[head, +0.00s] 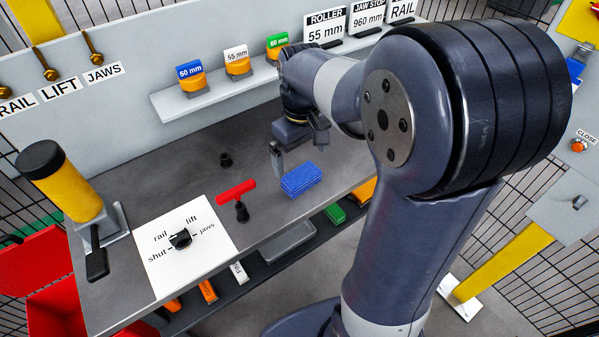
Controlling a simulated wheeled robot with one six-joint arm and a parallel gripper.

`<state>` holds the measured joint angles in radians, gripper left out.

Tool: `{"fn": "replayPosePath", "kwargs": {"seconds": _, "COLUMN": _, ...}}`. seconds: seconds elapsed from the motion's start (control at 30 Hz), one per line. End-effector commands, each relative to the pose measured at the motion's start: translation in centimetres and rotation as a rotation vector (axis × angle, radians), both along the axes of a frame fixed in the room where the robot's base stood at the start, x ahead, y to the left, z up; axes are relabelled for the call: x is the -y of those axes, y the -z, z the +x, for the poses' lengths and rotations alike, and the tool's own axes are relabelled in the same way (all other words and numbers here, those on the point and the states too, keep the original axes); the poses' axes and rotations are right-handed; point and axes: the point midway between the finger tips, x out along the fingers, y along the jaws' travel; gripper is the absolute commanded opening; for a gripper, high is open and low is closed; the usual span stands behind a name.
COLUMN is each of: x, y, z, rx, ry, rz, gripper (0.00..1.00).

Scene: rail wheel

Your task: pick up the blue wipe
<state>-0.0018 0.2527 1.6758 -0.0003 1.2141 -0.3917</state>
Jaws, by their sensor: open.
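The blue wipe (301,179) lies flat on the grey workbench, near its front edge, in the middle of the head view. It looks like a folded, ribbed blue cloth. My gripper (297,147) is above and just behind the wipe, pointing down toward the bench. Its fingers are apart, with one finger visible at the left and the other partly hidden by the gripper body. Nothing shows between them. The wipe is apart from the gripper and fully visible.
A white selector panel (186,238) and yellow cylinder (66,187) are further left. A shelf (172,108) with labelled blocks runs behind.

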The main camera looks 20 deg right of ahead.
Motion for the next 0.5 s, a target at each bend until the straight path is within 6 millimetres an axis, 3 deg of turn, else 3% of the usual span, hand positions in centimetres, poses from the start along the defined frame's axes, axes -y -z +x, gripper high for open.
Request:
{"fn": "replayPosePath", "kwargs": {"seconds": 0.27, "x": 0.0, "y": 2.6, "z": -0.1, "rx": -0.004, "ry": 0.001, "rz": 0.001, "gripper": 1.00}}
{"fn": "replayPosePath", "kwargs": {"seconds": 0.5, "x": 0.0, "y": 6.1, "z": -0.2, "rx": -0.004, "ry": 0.002, "rz": 0.001, "gripper": 1.00}}
